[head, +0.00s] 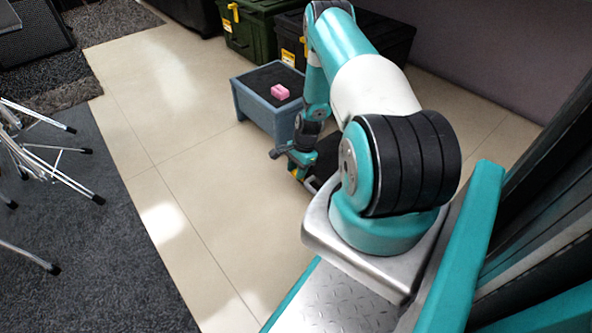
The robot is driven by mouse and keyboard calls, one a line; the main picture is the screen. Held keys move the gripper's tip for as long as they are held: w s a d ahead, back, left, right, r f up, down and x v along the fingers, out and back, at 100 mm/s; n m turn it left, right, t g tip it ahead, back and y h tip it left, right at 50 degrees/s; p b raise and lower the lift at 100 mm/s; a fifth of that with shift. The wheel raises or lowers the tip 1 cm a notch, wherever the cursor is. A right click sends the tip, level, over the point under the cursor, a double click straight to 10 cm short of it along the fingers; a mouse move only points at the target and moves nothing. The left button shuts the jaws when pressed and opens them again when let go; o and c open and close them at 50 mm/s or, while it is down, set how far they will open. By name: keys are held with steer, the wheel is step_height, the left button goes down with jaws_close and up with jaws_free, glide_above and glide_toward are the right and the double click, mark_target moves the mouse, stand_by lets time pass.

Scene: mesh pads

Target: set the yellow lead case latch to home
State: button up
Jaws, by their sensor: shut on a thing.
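A low dark case (327,158), taken as the lead case, sits on the floor beside the blue-grey box, largely hidden behind my arm. A small yellow part (294,173), taken as its latch, shows at the case's left end. My gripper (297,165) reaches down to this end and is shut at the yellow part. The fingertips are small and partly hidden, so the exact grip and the latch's position cannot be made out.
A green case (248,35) and a black case (291,28) stand behind. Metal stand legs (60,165) are on the dark carpet at left. Pale floor tiles (190,190) between are clear.

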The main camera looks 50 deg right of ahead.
steer(key=o, duration=0.9)
steer(key=shift+c, duration=0.2)
steer(key=p+v, duration=0.8)
steer(key=v, duration=0.9)
steer(key=shift+r, duration=0.25)
